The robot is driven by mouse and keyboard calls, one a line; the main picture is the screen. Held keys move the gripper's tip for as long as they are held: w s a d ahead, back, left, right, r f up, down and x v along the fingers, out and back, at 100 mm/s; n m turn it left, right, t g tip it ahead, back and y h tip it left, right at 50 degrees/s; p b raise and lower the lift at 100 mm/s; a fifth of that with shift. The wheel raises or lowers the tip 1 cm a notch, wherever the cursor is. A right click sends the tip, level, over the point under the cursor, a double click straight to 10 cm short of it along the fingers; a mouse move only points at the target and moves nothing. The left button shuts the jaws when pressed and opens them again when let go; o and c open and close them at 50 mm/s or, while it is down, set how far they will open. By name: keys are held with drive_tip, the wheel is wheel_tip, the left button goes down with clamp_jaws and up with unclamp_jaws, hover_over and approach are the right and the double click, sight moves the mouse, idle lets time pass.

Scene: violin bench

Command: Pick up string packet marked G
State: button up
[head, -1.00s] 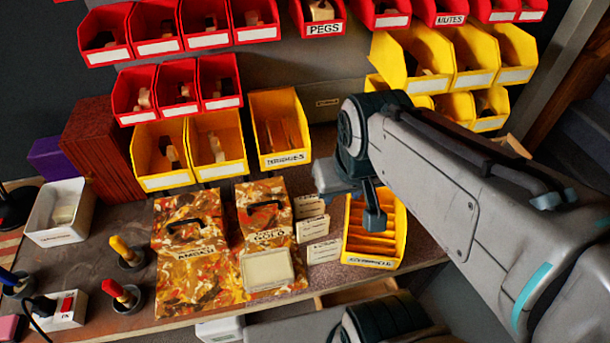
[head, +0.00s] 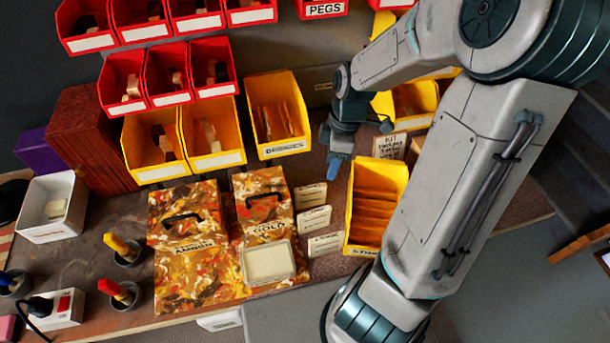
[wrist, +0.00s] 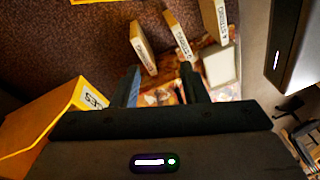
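Three small cream string packets stand in a row beside the marbled boxes in the head view: the back one (head: 310,195), the middle one (head: 314,218) and the front one (head: 325,243). In the wrist view they stand as thin slabs ahead of the fingers: one at left (wrist: 143,47), one in the middle (wrist: 177,37) and one at right (wrist: 215,20). Their print is too small to tell which is marked G. My gripper (head: 333,167) is above the bench, behind and right of the packets. In the wrist view its fingers (wrist: 160,85) are apart with nothing held between them.
A yellow divided bin (head: 377,190) stands right of the packets. The yellow bridges bin (head: 280,115) is behind, also close at left in the wrist view (wrist: 62,112). A KIT card (head: 390,148) stands behind the bin.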

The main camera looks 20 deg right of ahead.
sight(311, 187)
drive_tip(key=w+f+n, duration=0.1)
drive_tip(key=f, duration=0.2)
drive_tip(key=w+a+f+n+y+b, duration=0.1)
drive_tip(key=f, duration=0.1)
drive_tip(key=w+a+f+n+y, duration=0.1)
drive_tip(key=f, duration=0.2)
drive_tip(key=shift+a+f+n+t, duration=0.1)
drive_tip(key=shift+f+n+t, duration=0.2)
drive_tip(key=shift+t, duration=0.1)
drive_tip(key=shift+y, duration=0.3)
drive_tip(key=x, duration=0.4)
drive_tip(key=shift+a+f, duration=0.15)
drive_tip(key=shift+f, duration=0.05)
drive_tip(key=shift+a+f, duration=0.1)
drive_tip(key=shift+f, duration=0.25)
drive_tip(key=shift+f, duration=0.2)
clamp_jaws()
